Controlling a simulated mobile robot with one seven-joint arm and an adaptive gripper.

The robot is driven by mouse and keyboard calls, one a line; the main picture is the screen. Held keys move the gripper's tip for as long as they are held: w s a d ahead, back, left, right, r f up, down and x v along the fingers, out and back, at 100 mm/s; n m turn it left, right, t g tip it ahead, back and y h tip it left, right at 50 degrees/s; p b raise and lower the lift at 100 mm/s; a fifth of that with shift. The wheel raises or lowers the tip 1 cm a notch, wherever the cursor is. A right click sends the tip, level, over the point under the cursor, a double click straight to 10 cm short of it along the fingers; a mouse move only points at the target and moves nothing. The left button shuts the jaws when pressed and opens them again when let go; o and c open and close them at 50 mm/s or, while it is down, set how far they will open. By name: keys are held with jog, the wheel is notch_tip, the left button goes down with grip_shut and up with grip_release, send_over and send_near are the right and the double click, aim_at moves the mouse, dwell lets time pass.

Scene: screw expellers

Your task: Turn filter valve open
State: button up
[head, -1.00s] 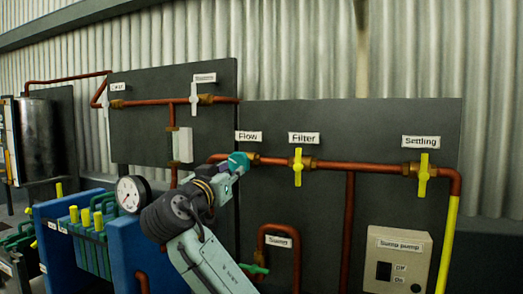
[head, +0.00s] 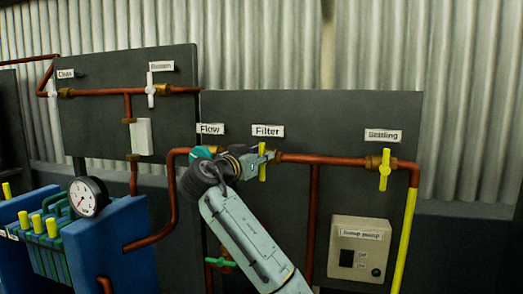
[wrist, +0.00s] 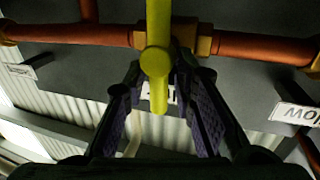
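The filter valve has a yellow bar handle (head: 263,172), upright across the copper pipe under the "Filter" label (head: 268,131). My gripper (head: 262,156) is at this handle and covers part of it in the head view. In the wrist view, which looks upside down, the yellow handle (wrist: 157,62) stands upright in the picture, across the pipe. My gripper's fingers (wrist: 157,80) are apart, one on each side of one end of the handle. Gaps show between handle and fingers; whether either finger touches it, I cannot tell.
The yellow settling valve (head: 385,170) is to the right, with the sump pump box (head: 357,249) below. The "Flow" label (head: 210,129) is left of the filter valve. A pressure gauge (head: 88,196) and blue blocks (head: 140,246) stand at the lower left.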

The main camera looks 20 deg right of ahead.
jog(key=shift+w+d, duration=0.2)
jog(key=shift+c, duration=0.5)
grip_shut()
